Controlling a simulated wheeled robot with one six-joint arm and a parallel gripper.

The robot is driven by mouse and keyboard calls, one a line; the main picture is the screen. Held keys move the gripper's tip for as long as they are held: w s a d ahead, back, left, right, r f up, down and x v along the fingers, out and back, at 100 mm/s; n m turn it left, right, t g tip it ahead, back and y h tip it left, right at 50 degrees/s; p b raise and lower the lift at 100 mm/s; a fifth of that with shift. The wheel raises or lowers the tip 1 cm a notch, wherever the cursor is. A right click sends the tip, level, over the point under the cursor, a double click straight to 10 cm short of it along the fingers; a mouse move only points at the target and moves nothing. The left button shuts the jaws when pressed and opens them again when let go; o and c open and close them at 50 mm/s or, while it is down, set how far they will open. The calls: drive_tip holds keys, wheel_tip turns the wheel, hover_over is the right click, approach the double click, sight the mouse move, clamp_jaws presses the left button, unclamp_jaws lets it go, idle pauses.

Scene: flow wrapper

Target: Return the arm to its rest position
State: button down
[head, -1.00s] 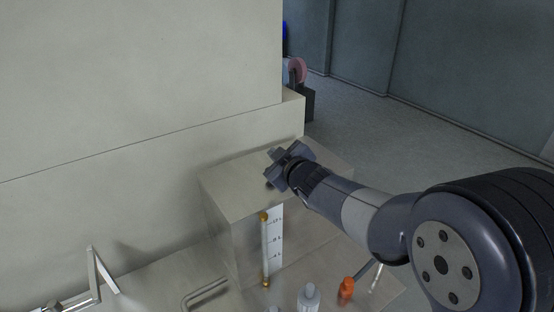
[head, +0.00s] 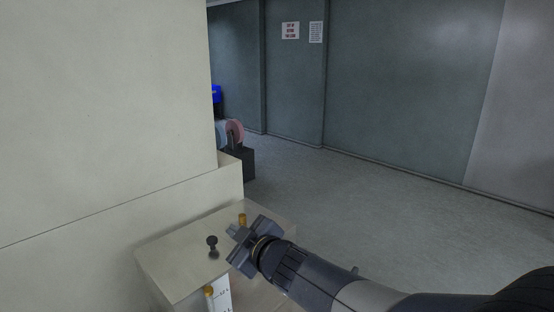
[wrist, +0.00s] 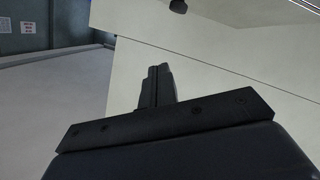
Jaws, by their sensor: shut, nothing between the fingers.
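My gripper (head: 240,237) is in the lower middle of the head view, in front of and above the top of a pale metal box. Its fingers are together and hold nothing. In the wrist view the closed fingers (wrist: 157,86) point up the picture toward a pale wall panel. My arm comes in from the lower right of the head view.
The metal box (head: 175,262) carries a small black knob (head: 212,241) and a brass-coloured fitting (head: 242,219). A sight tube with a brass top (head: 209,291) is on its front. A large pale machine wall (head: 100,120) fills the left. Open floor (head: 370,215) lies to the right.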

hover_over(218, 252)
drive_tip(key=s, duration=0.1)
drive_tip(key=shift+d+f, duration=0.2)
drive_tip(key=shift+f, duration=1)
drive_tip(key=f, duration=0.1)
drive_tip(key=f+b, duration=0.1)
drive_tip(key=w+f+b, duration=0.1)
drive_tip(key=shift+a+f, duration=0.25)
drive_tip(key=shift+a, duration=0.05)
drive_tip(key=shift+s+f, duration=0.1)
drive_tip(key=shift+f, duration=0.4)
drive_tip(key=shift+d, duration=0.1)
